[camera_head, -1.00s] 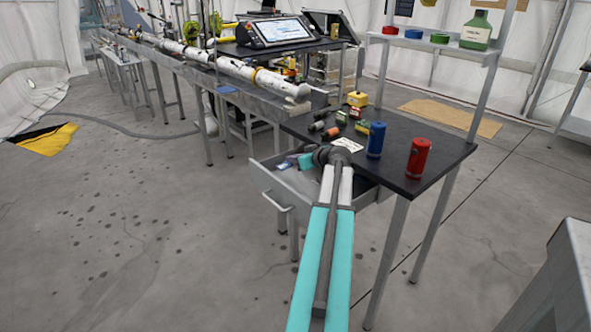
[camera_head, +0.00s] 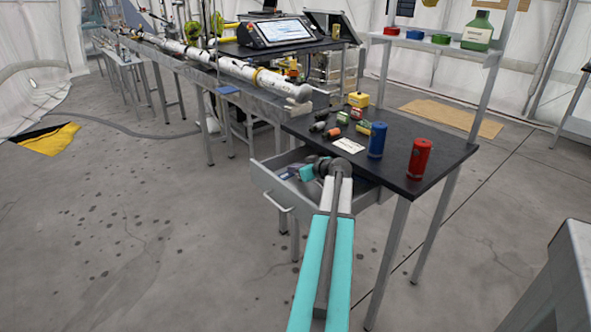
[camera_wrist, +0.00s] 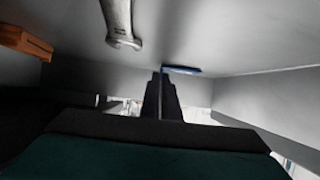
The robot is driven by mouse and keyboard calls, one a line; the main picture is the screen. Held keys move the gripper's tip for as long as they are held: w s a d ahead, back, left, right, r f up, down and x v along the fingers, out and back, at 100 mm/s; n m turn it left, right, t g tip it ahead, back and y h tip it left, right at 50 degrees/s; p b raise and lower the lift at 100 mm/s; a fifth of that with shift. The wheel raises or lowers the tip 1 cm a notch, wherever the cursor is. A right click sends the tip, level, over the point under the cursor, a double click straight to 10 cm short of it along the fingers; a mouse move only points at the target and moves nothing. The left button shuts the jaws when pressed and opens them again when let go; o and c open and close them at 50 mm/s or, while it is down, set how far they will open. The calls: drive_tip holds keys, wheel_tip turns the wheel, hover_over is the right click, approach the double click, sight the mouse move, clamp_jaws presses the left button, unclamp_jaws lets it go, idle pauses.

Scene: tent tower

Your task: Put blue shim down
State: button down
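The blue shim (camera_wrist: 183,70) is a thin blue strip at the tips of my gripper (camera_wrist: 162,80) in the wrist view. The fingers are close together and appear shut on the shim's left end; the rest sticks out to the right. The shim is close to the grey drawer surface, but I cannot tell whether it touches. In the head view my gripper is down at the open drawer (camera_head: 268,180) under the black-topped table (camera_head: 445,155). My wrist and the drawer hide the fingers and shim there.
A wrench-like metal tool (camera_wrist: 121,22) and an orange-brown block (camera_wrist: 24,41) lie in the drawer. Blue (camera_head: 377,140) and red (camera_head: 419,159) cylinders stand on the tabletop near the right edge. Drawer walls are close around the gripper.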

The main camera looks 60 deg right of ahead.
drive_tip(key=shift+f, duration=0.15)
drive_tip(key=c, duration=2)
unclamp_jaws()
drive_tip(key=shift+a+r, duration=0.1)
drive_tip(key=shift+r, duration=0.15)
